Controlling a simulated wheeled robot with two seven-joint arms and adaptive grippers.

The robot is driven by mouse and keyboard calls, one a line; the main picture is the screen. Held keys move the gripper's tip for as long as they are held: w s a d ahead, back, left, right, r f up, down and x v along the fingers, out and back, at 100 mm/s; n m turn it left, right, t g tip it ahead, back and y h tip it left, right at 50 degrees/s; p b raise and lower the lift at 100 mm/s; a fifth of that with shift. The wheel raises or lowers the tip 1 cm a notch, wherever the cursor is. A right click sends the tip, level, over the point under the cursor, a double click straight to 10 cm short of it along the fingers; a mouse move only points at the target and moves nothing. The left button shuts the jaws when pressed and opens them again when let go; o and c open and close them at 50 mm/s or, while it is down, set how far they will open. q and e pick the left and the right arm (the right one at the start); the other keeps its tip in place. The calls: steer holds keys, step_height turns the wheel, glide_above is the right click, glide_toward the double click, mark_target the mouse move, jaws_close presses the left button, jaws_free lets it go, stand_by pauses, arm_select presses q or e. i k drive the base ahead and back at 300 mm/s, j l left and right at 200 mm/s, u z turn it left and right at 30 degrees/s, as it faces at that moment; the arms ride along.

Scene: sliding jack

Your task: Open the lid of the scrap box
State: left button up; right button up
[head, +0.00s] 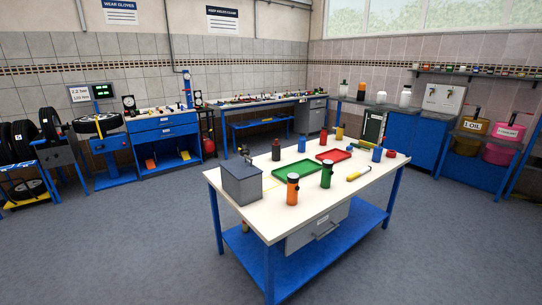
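A grey box with a lid (241,183), which looks like the scrap box, stands on the near left part of the white-topped worktable (330,194). Its lid looks shut, with a small dark knob or handle at the top back. I cannot see inside it. Neither of my grippers shows in the head view.
On the same table are an orange bottle (292,190), a green bottle (326,175), a green tray (297,170), a red tray (333,155) and a yellow tool (359,174). A grey drawer (318,228) hangs under the front edge. Open floor (440,245) surrounds the table.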

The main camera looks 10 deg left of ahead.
mark_target(239, 168)
steer(key=i+j+z, duration=0.2)
steer(key=j+z, duration=0.2)
steer(key=j, duration=0.15)
steer(key=i+j+z, duration=0.2)
steer(key=j, duration=0.15)
steer(key=j+z, duration=0.2)
steer(key=i+j, duration=0.05)
steer(key=j, duration=0.05)
